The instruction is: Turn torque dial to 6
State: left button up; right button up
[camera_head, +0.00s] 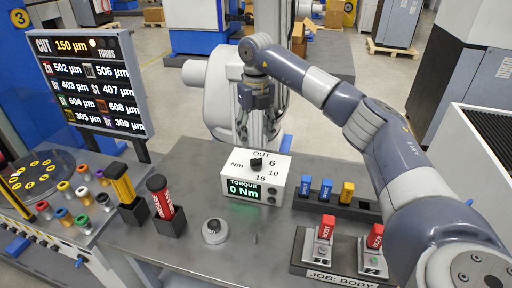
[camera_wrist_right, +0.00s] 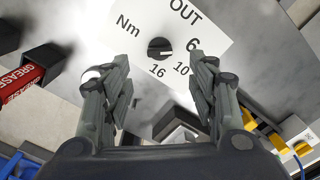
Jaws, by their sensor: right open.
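The white torque box (camera_head: 233,167) stands on the grey bench, its green display reading "TORQUE 0 Nm". Its black round dial (camera_head: 256,162) is on top, among the labels OUT, 6, 10, 16 and Nm. In the right wrist view the dial (camera_wrist_right: 160,49) lies ahead, midway between the fingers; a pale mark on it faces right, and I cannot tell exactly which label it meets. My right gripper (camera_head: 258,138) is above the box, pointing down, with fingers apart and nothing between them. It also shows in the right wrist view (camera_wrist_right: 160,80). My left gripper is not in view.
A red grease tube (camera_head: 160,197) and a yellow tool (camera_head: 123,187) stand in black holders left of the box. A small round grey device (camera_head: 214,231) sits in front. Blue and yellow bits (camera_head: 325,190) and the JOB: BODY fixture (camera_head: 342,276) are right.

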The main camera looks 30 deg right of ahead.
jog(key=shift+r, duration=1.8)
